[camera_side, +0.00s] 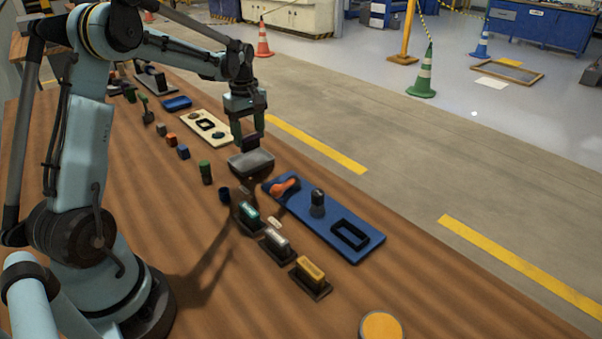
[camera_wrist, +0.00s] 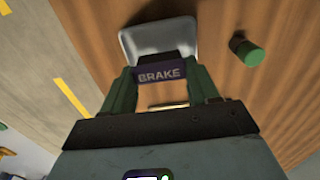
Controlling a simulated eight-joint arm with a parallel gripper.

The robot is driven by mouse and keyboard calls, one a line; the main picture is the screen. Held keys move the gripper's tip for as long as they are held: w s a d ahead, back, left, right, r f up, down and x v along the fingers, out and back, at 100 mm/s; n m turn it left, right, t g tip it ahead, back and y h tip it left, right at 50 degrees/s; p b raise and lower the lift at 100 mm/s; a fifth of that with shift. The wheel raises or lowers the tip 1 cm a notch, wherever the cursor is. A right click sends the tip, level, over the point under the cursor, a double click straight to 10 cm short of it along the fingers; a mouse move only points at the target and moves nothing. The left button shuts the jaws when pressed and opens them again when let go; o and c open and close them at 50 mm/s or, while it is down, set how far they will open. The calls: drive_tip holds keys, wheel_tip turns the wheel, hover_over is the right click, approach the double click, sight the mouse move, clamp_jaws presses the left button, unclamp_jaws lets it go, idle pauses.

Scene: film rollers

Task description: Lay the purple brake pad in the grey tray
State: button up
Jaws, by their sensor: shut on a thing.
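The purple brake pad (camera_wrist: 160,73) is a dark block lettered BRAKE, held between the green fingers of my gripper (camera_wrist: 161,82) in the wrist view. In the side view my gripper (camera_side: 247,140) points down, shut on the pad, whose dark body (camera_side: 253,146) shows between the fingertips. The grey tray (camera_side: 262,163) sits on the wooden bench directly below the fingers. In the wrist view the tray (camera_wrist: 140,38) lies just beyond the pad, which covers part of its near edge. The pad appears slightly above the tray; whether it touches is unclear.
A green cylinder (camera_wrist: 248,54) stands beside the tray; it also shows in the side view (camera_side: 206,172). A blue board (camera_side: 335,228) with an orange-handled item lies to the right. Labelled blocks in dark holders (camera_side: 311,272) stand in front. A cream board (camera_side: 208,127) lies behind.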

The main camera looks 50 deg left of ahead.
drive_tip(key=shift+a+f, duration=0.45)
drive_tip(key=shift+f, duration=1.8)
drive_tip(key=shift+f, duration=0.15)
drive_tip(key=o, duration=1.1)
drive_tip(key=shift+o, duration=0.2)
